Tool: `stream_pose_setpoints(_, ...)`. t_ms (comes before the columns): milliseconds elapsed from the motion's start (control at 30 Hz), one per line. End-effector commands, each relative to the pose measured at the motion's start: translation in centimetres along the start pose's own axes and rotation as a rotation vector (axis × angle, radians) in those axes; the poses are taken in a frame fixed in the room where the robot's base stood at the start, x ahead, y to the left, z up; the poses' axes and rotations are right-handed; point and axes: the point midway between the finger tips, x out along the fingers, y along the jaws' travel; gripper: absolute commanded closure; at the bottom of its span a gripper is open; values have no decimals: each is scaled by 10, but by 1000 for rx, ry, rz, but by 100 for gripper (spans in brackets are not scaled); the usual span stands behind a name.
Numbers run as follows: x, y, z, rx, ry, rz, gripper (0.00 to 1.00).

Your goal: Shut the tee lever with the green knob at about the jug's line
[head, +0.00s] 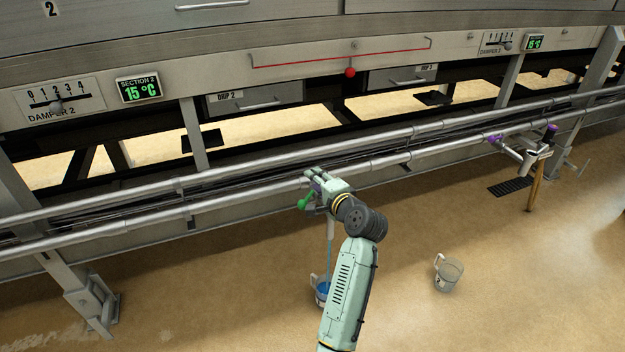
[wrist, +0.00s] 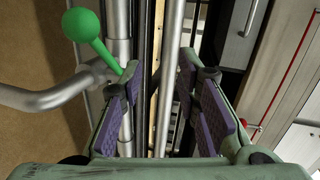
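The green knob (head: 305,202) hangs at the near side of the lower pipe on the tee, just left of my gripper (head: 319,182). In the wrist view the green knob (wrist: 81,24) and its short stem lie left of my gripper (wrist: 160,75), with the stem's end close to the left finger. The purple-padded fingers are apart, with pipes showing between them and nothing held. A thin blue stream (head: 330,245) falls below the tee. A jug (head: 319,299) holding blue liquid stands on the floor under it, partly hidden by my arm.
A second clear jug (head: 447,273) stands on the floor to the right. Two long pipes (head: 110,225) run along the machine. Another fitting with purple parts (head: 495,139) and a wooden-handled tool (head: 535,188) are farther right. A red bar (head: 300,58) is above.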

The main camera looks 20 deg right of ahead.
Motion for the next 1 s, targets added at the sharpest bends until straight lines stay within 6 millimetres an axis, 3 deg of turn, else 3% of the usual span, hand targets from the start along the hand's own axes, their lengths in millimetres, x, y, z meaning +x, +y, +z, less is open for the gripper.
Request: stream_pose_setpoints(1000,-66,8,-15,0,0,6,70)
